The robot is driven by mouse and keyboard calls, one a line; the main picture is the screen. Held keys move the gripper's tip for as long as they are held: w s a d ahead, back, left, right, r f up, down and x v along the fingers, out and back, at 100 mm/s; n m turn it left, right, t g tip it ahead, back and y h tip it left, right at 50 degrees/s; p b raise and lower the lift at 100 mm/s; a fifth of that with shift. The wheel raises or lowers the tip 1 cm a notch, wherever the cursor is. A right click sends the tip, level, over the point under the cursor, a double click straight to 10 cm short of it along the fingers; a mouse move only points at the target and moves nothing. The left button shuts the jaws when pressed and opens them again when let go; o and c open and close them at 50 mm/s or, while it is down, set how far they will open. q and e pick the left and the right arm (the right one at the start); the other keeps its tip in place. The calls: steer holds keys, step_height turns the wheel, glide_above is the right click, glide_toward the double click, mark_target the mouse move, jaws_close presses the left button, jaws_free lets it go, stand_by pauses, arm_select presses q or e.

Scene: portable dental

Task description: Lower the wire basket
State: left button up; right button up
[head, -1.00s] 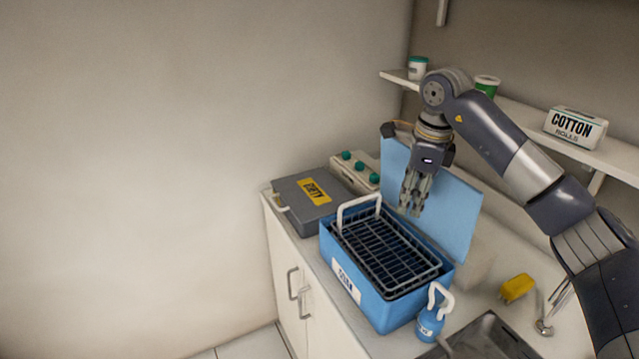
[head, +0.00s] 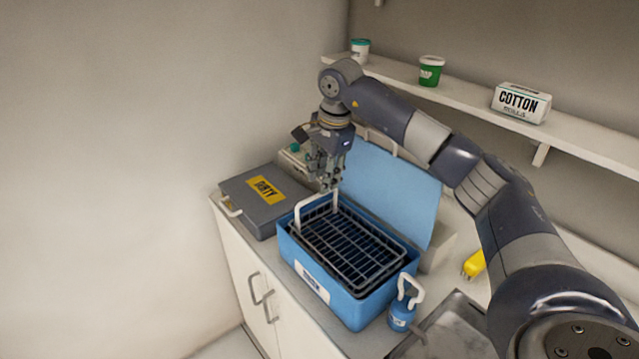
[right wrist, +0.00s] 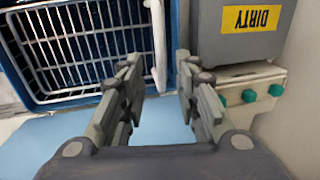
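The dark wire basket (head: 350,246) sits in the blue tub (head: 350,312), with its upper rim at about the tub's top edge. A white handle (head: 299,217) stands up at the basket's far-left end. It also shows in the right wrist view (right wrist: 158,48), ahead of the gap between the fingers. My right gripper (head: 327,180) hangs over the tub's back-left corner, close to the handle. In the right wrist view its two fingers (right wrist: 160,80) are apart with nothing between them. I cannot tell how deep the basket reaches. My left gripper is not in view.
The tub's light blue lid (head: 390,192) stands open behind it. A grey box marked DIRTY (head: 265,212) is to the left. A blue bottle (head: 402,316) and a metal sink (head: 450,325) are at front right. A shelf (head: 460,101) runs above.

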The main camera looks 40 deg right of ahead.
mark_target(321, 196)
steer(key=shift+w+f+p, duration=0.2)
steer(key=shift+f, duration=0.8)
steer(key=shift+w+f+p, duration=0.2)
steer(key=shift+f, duration=0.8)
jaws_close()
steer(key=shift+f, duration=0.1)
